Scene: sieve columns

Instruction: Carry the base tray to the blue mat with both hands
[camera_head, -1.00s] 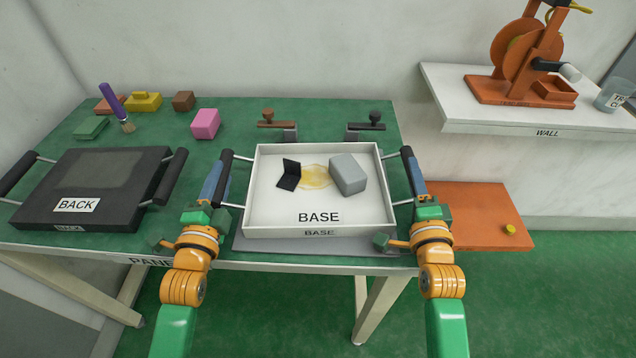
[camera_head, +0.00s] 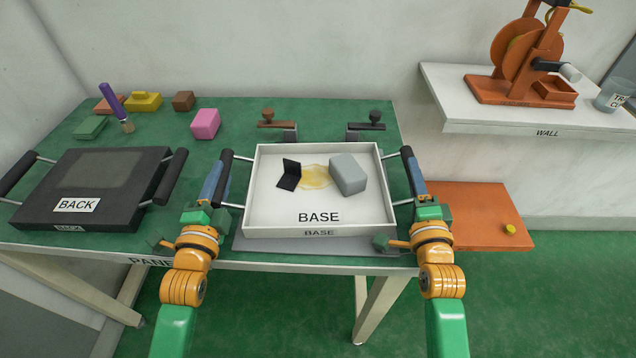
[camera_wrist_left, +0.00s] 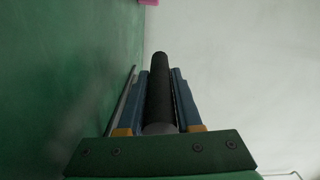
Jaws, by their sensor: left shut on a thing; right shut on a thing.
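The base tray (camera_head: 270,218) is white, with "BASE" lettered on its floor and front wall. It holds a small black angled piece (camera_head: 289,174), a yellowish patch (camera_head: 316,176) and a grey block (camera_head: 347,175). My left gripper (camera_head: 218,182) is shut on the tray's left black handle, which also shows between the blue fingers in the left wrist view (camera_wrist_left: 159,95). My right gripper (camera_head: 414,180) is shut on the right black handle. The tray looks level above a grey mat (camera_head: 290,245); I cannot tell the gap. No blue mat is clearly seen.
A black tray marked BACK (camera_head: 115,205) lies at the left of the green table (camera_head: 200,245). A purple-handled brush (camera_head: 113,103), a pink block (camera_head: 205,123) and two clamps stand behind. An orange board (camera_head: 480,215) is right of the table, below a white shelf (camera_head: 500,120) with an orange wheel device.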

